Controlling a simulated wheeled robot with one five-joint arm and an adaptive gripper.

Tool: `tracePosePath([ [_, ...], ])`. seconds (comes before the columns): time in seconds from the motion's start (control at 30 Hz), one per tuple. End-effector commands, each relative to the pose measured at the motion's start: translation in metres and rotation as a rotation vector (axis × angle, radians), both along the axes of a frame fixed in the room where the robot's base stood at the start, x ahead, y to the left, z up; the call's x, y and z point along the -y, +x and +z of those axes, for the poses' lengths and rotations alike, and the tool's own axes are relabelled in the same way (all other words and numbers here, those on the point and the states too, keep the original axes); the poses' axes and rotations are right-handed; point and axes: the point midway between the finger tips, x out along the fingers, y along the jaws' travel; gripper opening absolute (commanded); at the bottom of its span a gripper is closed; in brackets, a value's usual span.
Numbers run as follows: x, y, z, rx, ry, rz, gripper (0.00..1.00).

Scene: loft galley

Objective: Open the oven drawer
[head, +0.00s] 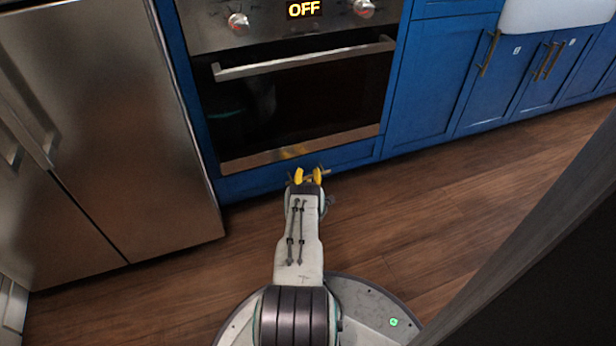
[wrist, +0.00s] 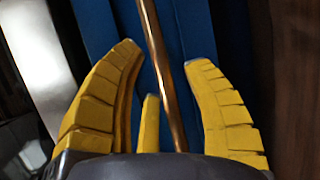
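The oven drawer (head: 252,181) is the low blue panel beneath the oven. It looks closed. A brass bar handle (head: 326,172) partly shows beside my gripper (head: 309,176), which hides the rest of it. In the wrist view the handle (wrist: 157,45) runs lengthwise between the yellow fingers of my gripper (wrist: 168,62), with the blue drawer front (wrist: 198,28) behind it. The fingers are spread, with gaps on both sides of the bar. I see no clear grip on it.
The oven (head: 300,95) above has a closed glass door with a steel bar handle, and its display reads OFF. A steel fridge (head: 120,140) stands at left. Blue cabinets (head: 440,75) line the right. A dark surface (head: 560,260) fills the lower right. Wooden floor (head: 420,220) is clear between.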

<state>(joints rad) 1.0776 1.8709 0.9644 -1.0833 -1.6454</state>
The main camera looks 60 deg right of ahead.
Motion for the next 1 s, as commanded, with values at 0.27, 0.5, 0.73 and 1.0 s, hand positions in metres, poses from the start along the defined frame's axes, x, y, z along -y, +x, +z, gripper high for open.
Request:
tracePosePath([
  [0.27, 0.000, 0.000, 0.000, 0.000, 0.000, 0.000, 0.18],
  [0.5, 0.000, 0.000, -0.001, 0.000, 0.001, 0.000, 0.00],
  [0.73, -0.001, 0.000, -0.001, -0.001, 0.002, 0.001, 0.00],
  [1.0, -0.020, -0.012, 0.001, -0.003, 0.006, -0.002, 0.00],
])
